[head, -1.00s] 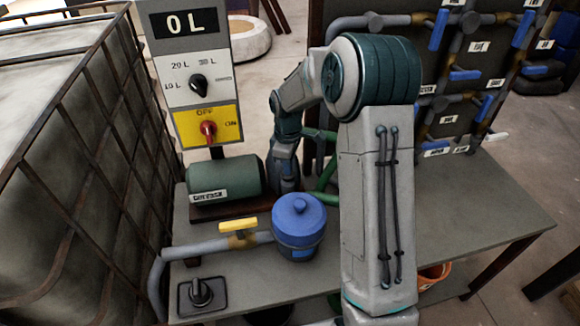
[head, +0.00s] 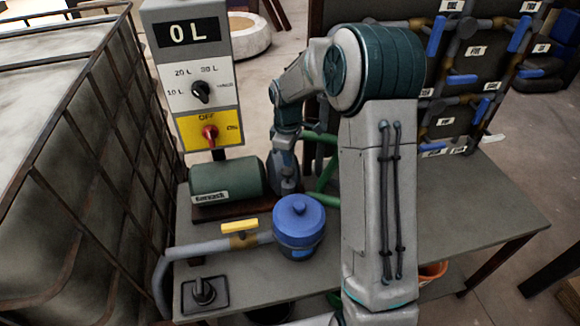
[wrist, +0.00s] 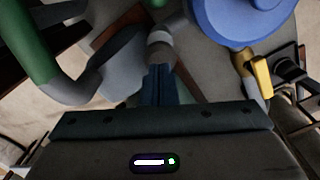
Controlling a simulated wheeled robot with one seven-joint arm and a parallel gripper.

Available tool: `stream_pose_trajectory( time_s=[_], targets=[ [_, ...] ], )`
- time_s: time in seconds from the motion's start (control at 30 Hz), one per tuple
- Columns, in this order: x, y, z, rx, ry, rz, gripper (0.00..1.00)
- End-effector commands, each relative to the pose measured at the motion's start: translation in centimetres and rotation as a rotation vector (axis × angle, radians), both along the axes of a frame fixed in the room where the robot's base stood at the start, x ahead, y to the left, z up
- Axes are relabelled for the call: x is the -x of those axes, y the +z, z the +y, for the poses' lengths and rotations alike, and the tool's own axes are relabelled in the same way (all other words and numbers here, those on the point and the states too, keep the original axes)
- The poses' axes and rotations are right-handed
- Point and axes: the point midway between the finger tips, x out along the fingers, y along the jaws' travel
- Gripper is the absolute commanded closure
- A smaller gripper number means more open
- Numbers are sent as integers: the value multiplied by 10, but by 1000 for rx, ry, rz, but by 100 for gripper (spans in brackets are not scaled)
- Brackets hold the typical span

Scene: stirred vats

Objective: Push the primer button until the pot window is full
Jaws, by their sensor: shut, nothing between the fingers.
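The blue pot (head: 299,232) stands on the grey bench, with a round knob (head: 298,208) on its lid; I cannot tell for sure whether this knob is the primer button. A small lighter blue patch (head: 301,254) low on the pot's front may be the window; its fill cannot be read. The pot's blue lid (wrist: 240,18) also shows at the top right of the wrist view. My gripper (wrist: 163,72) is shut and empty, with the pot to its right and apart from it. In the head view its fingers are hidden.
A yellow-handled valve (head: 240,226) sits on the pipe left of the pot. A black lever or plunger on a plate (head: 204,293) is at the bench's front left. A green pump (head: 226,180) and control box (head: 205,95) reading 0 L stand behind. A caged tank (head: 75,190) borders the left.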

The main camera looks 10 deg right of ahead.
Motion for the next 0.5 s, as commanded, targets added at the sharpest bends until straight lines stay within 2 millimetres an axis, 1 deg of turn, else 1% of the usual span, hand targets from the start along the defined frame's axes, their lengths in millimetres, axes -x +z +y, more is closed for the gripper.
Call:
stream_pose_trajectory(
  time_s=[0.27, 0.37, 0.5],
  targets=[
    [0, 1, 0, 0, 0, 0, 100],
    [0, 7, 0, 0, 0, 0, 100],
    [0, 21, 0, 0, 0, 0, 100]
  ],
)
